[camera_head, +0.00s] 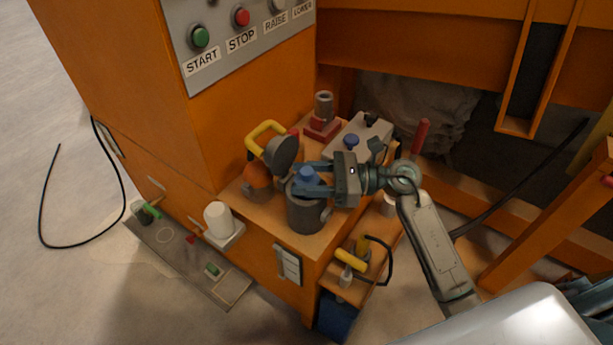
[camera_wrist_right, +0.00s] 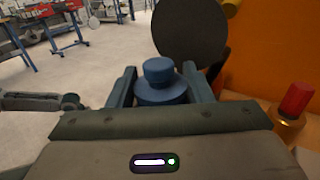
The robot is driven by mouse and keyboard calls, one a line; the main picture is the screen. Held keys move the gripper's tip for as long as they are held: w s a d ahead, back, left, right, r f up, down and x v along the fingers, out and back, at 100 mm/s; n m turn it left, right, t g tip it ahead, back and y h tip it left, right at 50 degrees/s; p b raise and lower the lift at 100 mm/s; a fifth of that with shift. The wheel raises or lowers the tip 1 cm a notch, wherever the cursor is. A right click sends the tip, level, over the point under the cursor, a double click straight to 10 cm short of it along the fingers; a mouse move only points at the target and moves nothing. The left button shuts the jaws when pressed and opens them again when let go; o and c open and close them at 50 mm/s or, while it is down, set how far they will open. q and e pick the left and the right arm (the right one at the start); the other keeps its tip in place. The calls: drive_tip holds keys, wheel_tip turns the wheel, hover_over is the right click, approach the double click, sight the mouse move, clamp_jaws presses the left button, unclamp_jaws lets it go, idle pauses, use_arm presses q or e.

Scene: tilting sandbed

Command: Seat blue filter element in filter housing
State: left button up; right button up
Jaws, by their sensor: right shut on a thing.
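The blue filter element (camera_head: 307,176) is between the fingers of my right gripper (camera_head: 308,182), which is shut on it. In the right wrist view the element (camera_wrist_right: 160,82) shows its round knob and wider shoulder between the fingertips (camera_wrist_right: 162,88). The filter housing (camera_head: 306,214) is a dark grey upright cylinder on the orange ledge. The element is at the housing's mouth; its lower part is hidden, and I cannot tell how deep it sits. A round dark lid (camera_head: 281,153) stands open behind the housing and also shows in the right wrist view (camera_wrist_right: 190,32). My left gripper is not in view.
Behind the housing are a yellow handle (camera_head: 266,136), an orange ball-like part (camera_head: 258,175) and a grey box (camera_head: 357,137) with a blue knob. A lower shelf holds a yellow-handled tool (camera_head: 351,259). The orange cabinet (camera_head: 140,90) rises at left.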

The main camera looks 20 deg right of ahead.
drive_tip(key=shift+f+b, duration=0.95)
drive_tip(key=shift+f, duration=0.1)
drive_tip(key=o, duration=1.1)
drive_tip(key=shift+s+d, duration=0.15)
drive_tip(key=shift+d, duration=0.4)
drive_tip(key=v, duration=0.9)
drive_tip(key=shift+s+d+b, duration=0.25)
drive_tip(key=shift+b, duration=0.2)
drive_tip(key=shift+r, duration=0.15)
